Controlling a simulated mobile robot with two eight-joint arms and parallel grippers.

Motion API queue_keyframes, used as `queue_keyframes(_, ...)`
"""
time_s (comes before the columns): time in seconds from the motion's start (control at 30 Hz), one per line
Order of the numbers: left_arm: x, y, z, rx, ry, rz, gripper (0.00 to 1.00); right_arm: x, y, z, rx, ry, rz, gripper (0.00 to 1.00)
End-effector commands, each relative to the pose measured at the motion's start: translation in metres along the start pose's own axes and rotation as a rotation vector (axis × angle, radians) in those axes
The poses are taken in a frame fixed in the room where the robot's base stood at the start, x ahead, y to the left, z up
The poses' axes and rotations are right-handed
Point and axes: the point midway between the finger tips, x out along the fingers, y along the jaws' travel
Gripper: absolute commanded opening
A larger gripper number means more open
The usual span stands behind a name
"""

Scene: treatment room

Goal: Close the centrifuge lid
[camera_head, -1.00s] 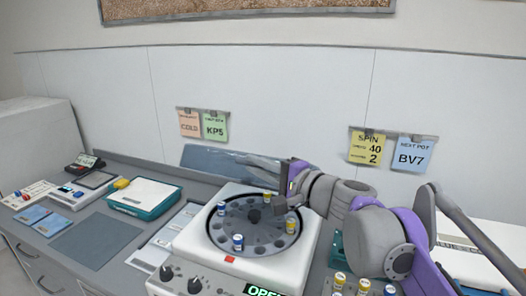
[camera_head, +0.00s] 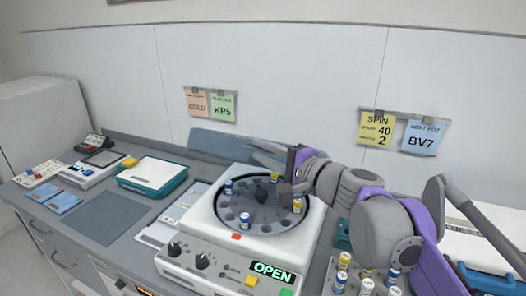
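The white centrifuge (camera_head: 203,236) stands on the counter, with OPEN on its green display (camera_head: 273,272). Its round dark rotor (camera_head: 262,212) is uncovered and holds several blue- and yellow-capped vials. The bluish see-through lid (camera_head: 220,145) stands raised at the back of the centrifuge, its right part hidden by my arm. My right gripper (camera_head: 268,154) reaches in from the right over the rotor's back right side, beside the lid. Its grey fingers point left and look apart, with nothing seen between them. Whether they touch the lid is unclear. My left gripper is out of view.
A rack of capped vials (camera_head: 333,271) stands right of the centrifuge, below my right arm. A teal-edged tray (camera_head: 153,174), a grey mat (camera_head: 108,221) and small devices lie to the left. Note cards, including a yellow SPIN card (camera_head: 377,129), hang on the wall behind.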

Motion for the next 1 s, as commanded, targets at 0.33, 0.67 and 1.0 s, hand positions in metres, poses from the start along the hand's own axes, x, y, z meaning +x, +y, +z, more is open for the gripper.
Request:
queue_keyframes(0.33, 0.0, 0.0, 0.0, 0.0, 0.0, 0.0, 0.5, -0.053, 0.0, -0.001, -0.001, 0.005, 0.001, 0.27)
queue_keyframes(0.67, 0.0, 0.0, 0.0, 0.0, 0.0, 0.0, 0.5, -0.102, 0.0, -0.001, 0.0, 0.002, 0.0, 0.27)
queue_keyframes(1.0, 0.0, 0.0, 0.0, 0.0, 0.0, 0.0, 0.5, -0.107, 0.0, 0.0, 0.0, 0.0, 0.0, 0.27)
